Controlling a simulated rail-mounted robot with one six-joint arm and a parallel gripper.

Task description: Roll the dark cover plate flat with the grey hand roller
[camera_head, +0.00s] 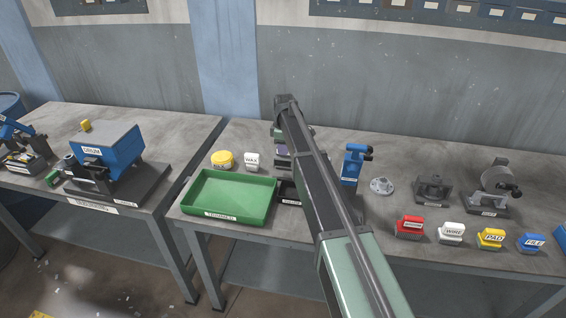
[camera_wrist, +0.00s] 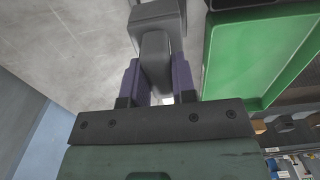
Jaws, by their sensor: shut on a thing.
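In the wrist view my gripper (camera_wrist: 156,78) has its two purple fingers closed on a grey blocky piece (camera_wrist: 157,14), which looks like part of the grey hand roller. Its far end and any roller drum cannot be made out. In the head view my gripper (camera_head: 283,151) is mostly hidden behind my arm, over the middle table just right of the green tray. A dark flat item (camera_head: 287,188) with a white label shows beside the tray, partly covered by my arm. I cannot tell whether it is the dark cover plate, or whether the held piece touches anything.
The green tray (camera_head: 184,207) stands close left of my gripper. A yellow tub (camera_head: 222,158) and a white wax block (camera_head: 252,161) sit behind it. A blue device (camera_head: 352,164), a round metal part (camera_head: 381,186) and several labelled blocks, including a red one (camera_head: 410,228), lie to the right.

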